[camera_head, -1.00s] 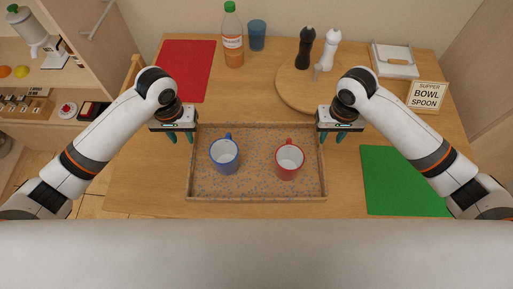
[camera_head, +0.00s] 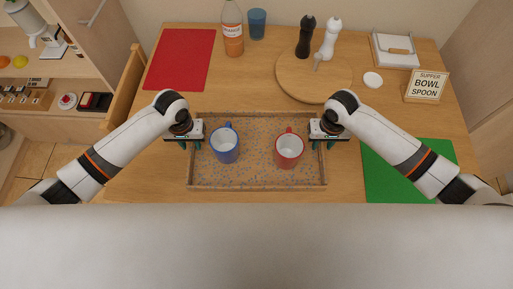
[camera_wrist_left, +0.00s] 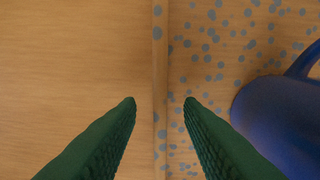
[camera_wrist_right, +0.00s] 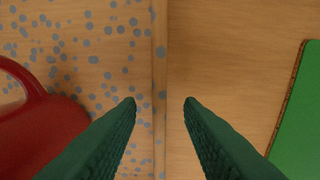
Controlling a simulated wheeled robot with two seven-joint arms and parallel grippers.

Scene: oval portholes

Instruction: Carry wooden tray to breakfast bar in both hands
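The wooden tray (camera_head: 256,180) with a speckled floor lies on the table in the head view. A blue mug (camera_head: 224,144) stands in its left part and a red mug (camera_head: 289,150) in its right part. My left gripper (camera_head: 190,144) is at the tray's left wall; in the left wrist view its open green fingers (camera_wrist_left: 160,102) lie on either side of the wall's rim (camera_wrist_left: 160,60). My right gripper (camera_head: 324,143) is at the right wall; in the right wrist view its open fingers (camera_wrist_right: 160,102) straddle that rim (camera_wrist_right: 159,60). Contact with the walls cannot be told.
A red mat (camera_head: 180,60) lies at the back left, a green mat (camera_head: 400,180) at the right. A round board (camera_head: 310,85) with two mills, an orange-drink bottle (camera_head: 232,30), a blue cup (camera_head: 257,24) and a sign (camera_head: 427,86) stand behind the tray.

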